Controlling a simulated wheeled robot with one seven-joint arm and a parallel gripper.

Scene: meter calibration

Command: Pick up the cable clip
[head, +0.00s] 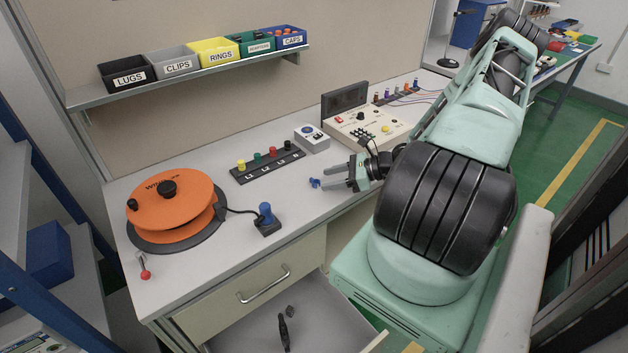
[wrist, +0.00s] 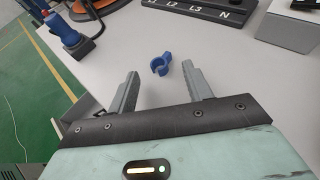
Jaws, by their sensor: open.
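The cable clip (head: 315,183) is a small blue piece lying on the grey workbench (head: 240,267), near its front edge. In the wrist view the clip (wrist: 160,67) shows an open C shape and lies a little beyond the fingertips, roughly between their lines. My gripper (head: 337,177) is open and empty, low over the bench, with its fingers pointing at the clip. Both fingers of my gripper (wrist: 160,78) show in the wrist view, apart from the clip.
An orange reel (head: 170,212) and a blue-topped plug (head: 266,219) stand left of the clip. A black terminal strip (head: 268,163), a small grey box (head: 312,138) and a meter console (head: 365,125) stand behind. An open drawer (head: 310,318) juts out below. Labelled bins (head: 213,52) line the shelf.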

